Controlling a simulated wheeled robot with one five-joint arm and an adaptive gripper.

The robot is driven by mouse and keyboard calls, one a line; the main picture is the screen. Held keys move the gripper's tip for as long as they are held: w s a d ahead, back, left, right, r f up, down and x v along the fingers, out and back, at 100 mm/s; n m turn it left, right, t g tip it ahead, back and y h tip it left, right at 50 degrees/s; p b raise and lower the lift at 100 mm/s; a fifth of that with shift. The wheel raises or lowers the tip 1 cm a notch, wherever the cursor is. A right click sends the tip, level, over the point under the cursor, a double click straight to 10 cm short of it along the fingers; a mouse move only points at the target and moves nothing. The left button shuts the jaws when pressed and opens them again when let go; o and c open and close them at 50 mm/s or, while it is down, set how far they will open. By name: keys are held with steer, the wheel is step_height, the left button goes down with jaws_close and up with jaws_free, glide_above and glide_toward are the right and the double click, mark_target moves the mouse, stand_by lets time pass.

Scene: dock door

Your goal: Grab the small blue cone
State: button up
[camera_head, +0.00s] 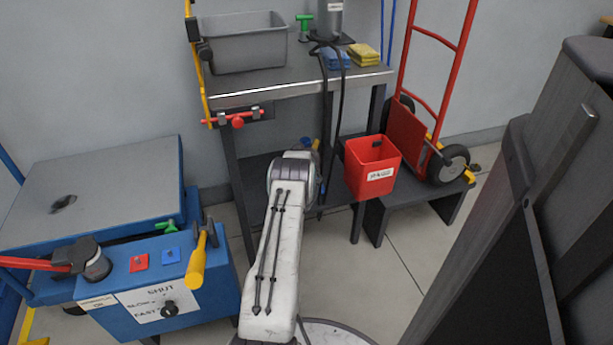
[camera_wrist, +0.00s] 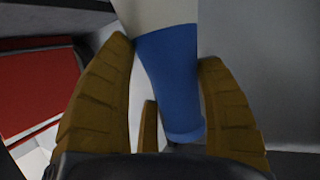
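In the wrist view, a blue tapering thing (camera_wrist: 168,75) lies between the two brown fingers of my gripper (camera_wrist: 165,60), with a cream part (camera_wrist: 155,12) above it. It looks like the small blue cone, though its full shape does not show. The fingers stand apart, one on each side of it. Their tips look very close to its sides, but I cannot tell whether they touch it. In the head view my arm hides most of my gripper; only a small blue and yellow bit shows past the wrist, below the table.
A red bin (camera_head: 363,170) stands right of my wrist on a low dark stand. The workbench top (camera_head: 285,85) with a grey tub (camera_head: 240,45) is above. A red hand truck (camera_head: 410,130) is at the right. A blue control box (camera_head: 125,275) stands at the left.

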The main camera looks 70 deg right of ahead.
steer(key=c, duration=0.6)
steer(key=shift+r, duration=0.1)
steer(key=shift+c, duration=0.2)
steer(key=shift+r, duration=0.1)
